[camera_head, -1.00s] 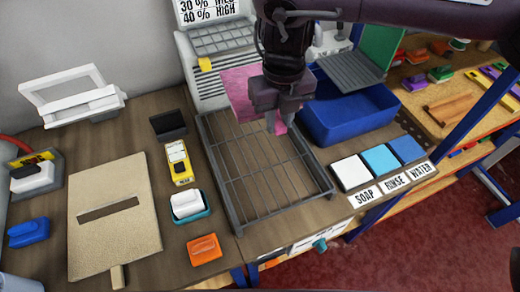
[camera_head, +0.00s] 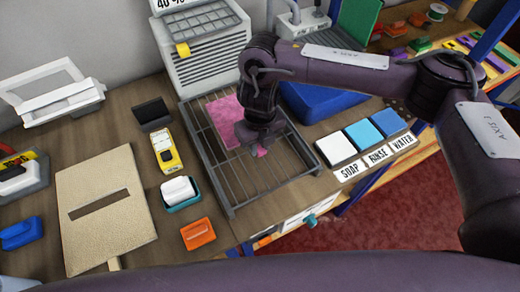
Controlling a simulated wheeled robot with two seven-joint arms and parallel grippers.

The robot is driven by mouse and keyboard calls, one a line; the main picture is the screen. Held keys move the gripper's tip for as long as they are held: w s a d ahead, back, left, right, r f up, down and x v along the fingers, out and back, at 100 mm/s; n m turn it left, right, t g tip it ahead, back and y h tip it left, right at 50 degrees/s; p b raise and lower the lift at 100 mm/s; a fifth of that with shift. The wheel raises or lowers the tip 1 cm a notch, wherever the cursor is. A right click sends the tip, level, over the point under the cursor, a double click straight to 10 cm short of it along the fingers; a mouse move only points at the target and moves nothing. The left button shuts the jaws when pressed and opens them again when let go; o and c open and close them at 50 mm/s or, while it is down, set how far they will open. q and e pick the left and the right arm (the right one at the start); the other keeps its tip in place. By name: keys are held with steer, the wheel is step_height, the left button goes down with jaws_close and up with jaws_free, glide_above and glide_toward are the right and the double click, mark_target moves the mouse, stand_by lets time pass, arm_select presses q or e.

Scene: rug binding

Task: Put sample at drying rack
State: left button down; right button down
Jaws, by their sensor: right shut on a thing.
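The sample is a pink piece (camera_head: 226,118) in the middle of the camera_head view. It lies on or just above the bars at the back of the drying rack (camera_head: 232,184), a grey wire grid on the wooden table; I cannot tell whether it touches them. My right gripper (camera_head: 262,150) is over the rack and shut on the sample, with a bit of pink showing at its fingertips. The gripper and wrist hide part of the sample. The front part of the rack is bare. My left gripper is not in view.
A blue bin (camera_head: 315,103) stands right of the rack, partly behind my arm. White, light blue and dark blue pads (camera_head: 362,136) lie at the right. A yellow device (camera_head: 166,150), a white block in a teal tray (camera_head: 180,192) and an orange block (camera_head: 198,235) stand left.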

steer(key=shift+f, duration=1.6)
steer(key=shift+f+b, duration=0.2)
steer(key=shift+b, duration=0.1)
steer(key=c, duration=1.2)
jaws_free()
steer(key=shift+r, duration=0.1)
steer(key=shift+r, duration=0.1)
